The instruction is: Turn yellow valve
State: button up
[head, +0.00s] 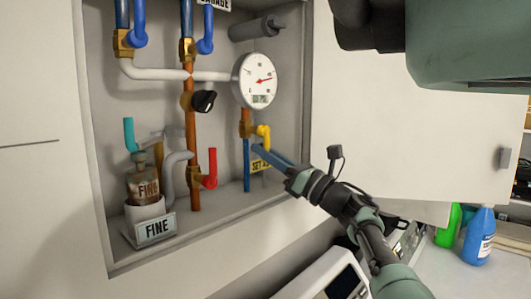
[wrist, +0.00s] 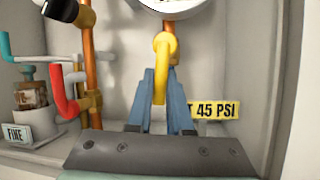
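The yellow valve (head: 264,132) sits below the round gauge, on the right-hand pipe inside the wall cabinet. Its handle bends over and hangs down, and it also shows in the middle of the wrist view (wrist: 161,52). My gripper (head: 258,151) reaches in from the lower right, with its blue-grey fingertips at the handle. In the wrist view, the two fingers (wrist: 161,76) stand close together, one on each side of the hanging handle, and appear to touch it. The lower pipe behind the fingers is mostly hidden there.
The pressure gauge (head: 257,80) is just above the valve. A red valve (head: 210,168), a black knob (head: 204,101) and a bottle (head: 142,188) with a "FINE" sign (head: 156,229) are to the left. The open cabinet door (head: 415,130) stands at right.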

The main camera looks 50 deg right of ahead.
jog(key=o, duration=0.4)
jog(key=shift+s+r, duration=0.1)
jog(key=shift+o, duration=0.2)
jog(key=b+v, duration=0.2)
jog(key=v, duration=1.1)
